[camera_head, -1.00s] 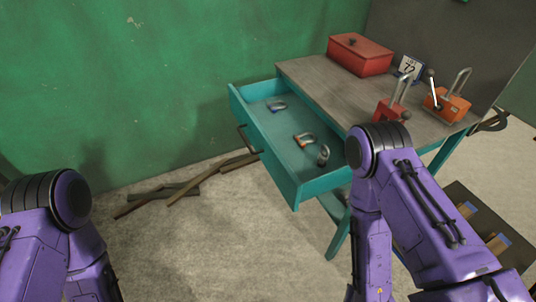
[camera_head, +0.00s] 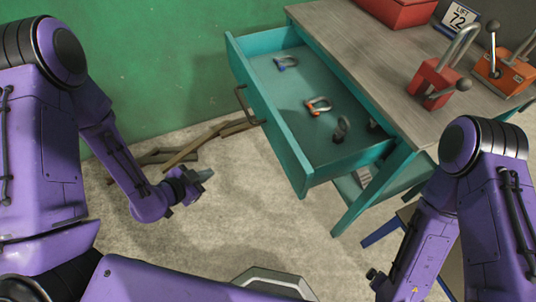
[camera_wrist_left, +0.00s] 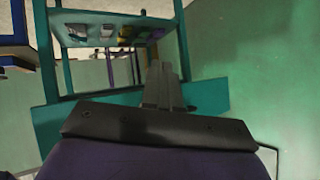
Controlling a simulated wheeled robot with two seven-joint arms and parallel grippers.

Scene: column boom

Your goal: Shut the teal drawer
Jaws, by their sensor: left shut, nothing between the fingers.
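The teal drawer (camera_head: 275,130) is pulled well out of the teal table, its front facing left in the head view. A dark bar handle (camera_head: 243,105) is on its front. Several shackles lie inside, one with blue (camera_head: 286,63) and one with orange (camera_head: 318,106). My left gripper (camera_head: 207,174) is shut and empty, left of the drawer front and apart from it. Its fingers (camera_wrist_left: 162,88) also show in the left wrist view, with teal furniture beyond; which part is the drawer is unclear there. My right arm is right of the drawer; its gripper is out of view.
The grey tabletop (camera_head: 350,40) carries a red box (camera_head: 400,10), a "LIFT 72" sign (camera_head: 459,18), a red padlock-like block (camera_head: 436,85) and an orange one (camera_head: 503,75). Brown strips (camera_head: 195,148) lie by the green wall. The floor left of the drawer is otherwise clear.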

